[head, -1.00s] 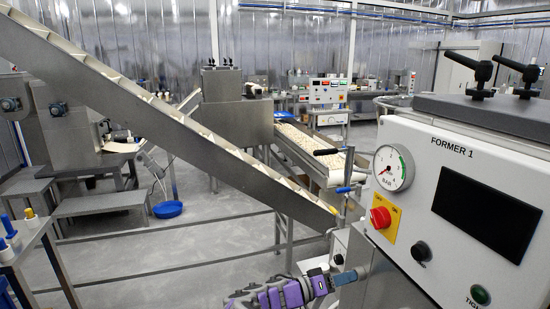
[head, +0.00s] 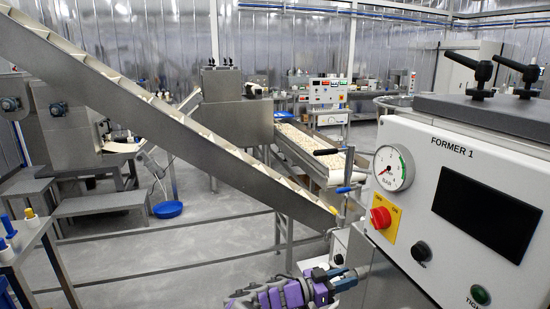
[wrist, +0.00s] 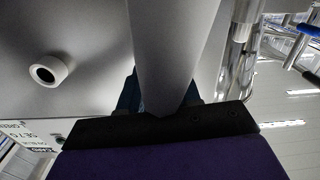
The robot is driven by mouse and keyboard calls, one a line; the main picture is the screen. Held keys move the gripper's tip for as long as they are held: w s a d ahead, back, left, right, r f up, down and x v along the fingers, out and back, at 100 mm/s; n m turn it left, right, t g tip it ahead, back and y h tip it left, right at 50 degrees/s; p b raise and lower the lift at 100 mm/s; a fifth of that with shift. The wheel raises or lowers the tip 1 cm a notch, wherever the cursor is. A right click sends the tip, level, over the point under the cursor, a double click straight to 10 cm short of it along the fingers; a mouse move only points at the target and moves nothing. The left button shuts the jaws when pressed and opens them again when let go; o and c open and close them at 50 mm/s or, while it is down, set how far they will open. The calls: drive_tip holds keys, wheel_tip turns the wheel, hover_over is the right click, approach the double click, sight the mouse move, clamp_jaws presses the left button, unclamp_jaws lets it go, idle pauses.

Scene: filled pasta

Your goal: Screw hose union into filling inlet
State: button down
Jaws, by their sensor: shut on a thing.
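My gripper (head: 343,279), with a purple wrist, is low at the bottom centre of the head view, beside the lower left of the FORMER 1 machine (head: 455,215). In the wrist view its blue fingers (wrist: 160,97) are closed around a wide, plain grey cylinder (wrist: 172,40), which appears to be the hose union. The cylinder's far end is out of frame. A short pale round stub with a dark bore (wrist: 52,69) juts from a grey surface to the left, apart from the cylinder. It may be the filling inlet. No thread contact is visible.
A sloping conveyor (head: 180,125) crosses the head view and ends just above my gripper. A red knob (head: 381,217) and a gauge (head: 393,168) are on the machine front. Metal posts (wrist: 240,50) stand to the right in the wrist view. Floor at centre left is open.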

drive_tip(key=c, duration=1.3)
unclamp_jaws()
drive_tip(key=shift+m, duration=0.6)
drive_tip(key=o, duration=0.6)
drive_tip(key=shift+o, duration=0.2)
drive_tip(key=shift+o, duration=0.9)
drive_tip(key=v, duration=0.7)
drive_tip(key=shift+a, duration=0.1)
